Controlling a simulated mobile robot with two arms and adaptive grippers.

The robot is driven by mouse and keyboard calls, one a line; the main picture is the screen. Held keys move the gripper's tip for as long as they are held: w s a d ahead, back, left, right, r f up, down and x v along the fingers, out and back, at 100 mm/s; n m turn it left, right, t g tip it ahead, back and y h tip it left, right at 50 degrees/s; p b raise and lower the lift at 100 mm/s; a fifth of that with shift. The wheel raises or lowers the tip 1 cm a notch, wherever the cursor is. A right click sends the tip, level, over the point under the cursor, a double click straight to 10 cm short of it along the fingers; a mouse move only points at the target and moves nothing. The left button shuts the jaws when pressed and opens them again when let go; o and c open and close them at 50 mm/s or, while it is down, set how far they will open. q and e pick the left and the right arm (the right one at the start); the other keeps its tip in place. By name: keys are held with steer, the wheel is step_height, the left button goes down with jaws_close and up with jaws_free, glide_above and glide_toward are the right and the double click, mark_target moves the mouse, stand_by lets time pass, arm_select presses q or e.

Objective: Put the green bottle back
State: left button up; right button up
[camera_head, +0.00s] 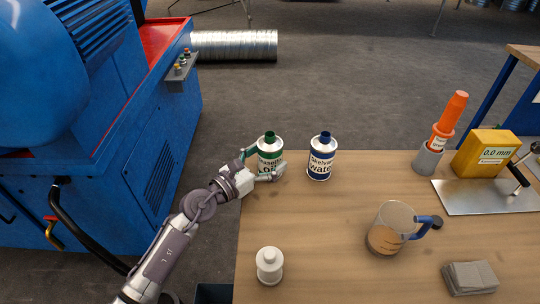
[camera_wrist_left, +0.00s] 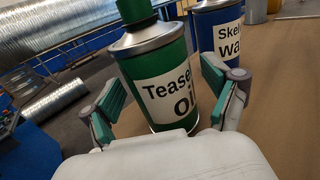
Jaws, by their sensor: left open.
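The green bottle (camera_head: 269,146), with a green cap and a white label reading "oil", stands upright at the table's far left corner. In the left wrist view the green bottle (camera_wrist_left: 155,66) stands between the two fingers of my left gripper (camera_wrist_left: 158,100). The fingers are spread around it, and I see no clear grip on it. In the head view my left gripper (camera_head: 263,172) reaches the bottle from the left and front. My right gripper is not in view.
A blue bottle (camera_head: 321,157) stands just right of the green one. A blue machine (camera_head: 95,120) is left.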

arm_select(q)
steer(key=b+v, duration=0.1)
steer(key=v, duration=1)
